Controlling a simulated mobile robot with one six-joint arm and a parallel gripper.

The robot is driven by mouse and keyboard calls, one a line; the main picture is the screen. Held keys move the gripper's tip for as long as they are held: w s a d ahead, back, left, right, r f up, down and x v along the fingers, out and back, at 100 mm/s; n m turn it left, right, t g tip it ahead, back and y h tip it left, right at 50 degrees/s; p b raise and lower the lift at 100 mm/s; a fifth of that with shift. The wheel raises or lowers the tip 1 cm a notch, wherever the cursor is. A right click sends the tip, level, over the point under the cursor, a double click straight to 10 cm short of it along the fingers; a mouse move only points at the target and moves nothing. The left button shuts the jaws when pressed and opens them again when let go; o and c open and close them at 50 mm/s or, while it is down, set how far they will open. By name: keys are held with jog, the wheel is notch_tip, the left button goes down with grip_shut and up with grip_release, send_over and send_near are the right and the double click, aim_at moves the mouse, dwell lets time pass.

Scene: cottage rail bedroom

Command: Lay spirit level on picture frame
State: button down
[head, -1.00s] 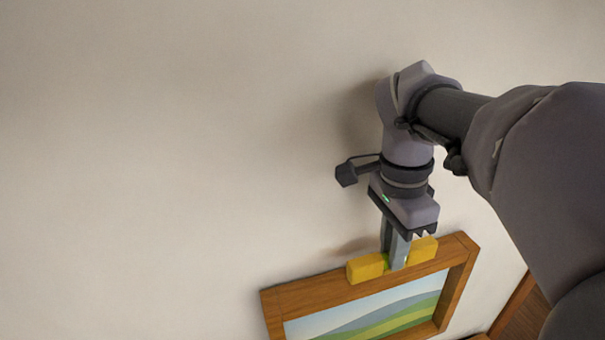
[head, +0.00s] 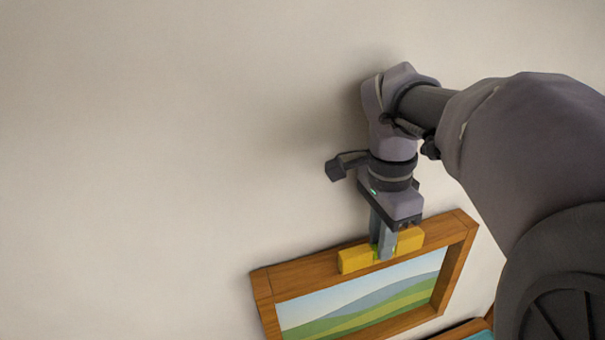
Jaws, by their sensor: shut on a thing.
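The spirit level is a yellow bar (head: 356,259) with a small green part at its middle. It lies along the top edge of the wooden picture frame (head: 300,274), roughly parallel to that edge. I cannot tell for sure whether it touches the wood. The frame holds a landscape of green hills and pale sky and is tilted in the view. My gripper (head: 385,252) points down from above and is shut on the middle of the level; the fingers hide part of it.
The plain beige wall (head: 150,150) fills most of the view, clear to the left of the frame. Below the frame at the lower right is the corner of another wooden-edged thing with teal inside (head: 480,335).

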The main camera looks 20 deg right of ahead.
jog(key=c, duration=1.3)
grip_release()
jog(key=shift+r, duration=0.15)
notch_tip(320, 180, up, 17)
jog(key=a+p, duration=0.1)
jog(key=p, duration=0.3)
jog(key=shift+a, duration=0.15)
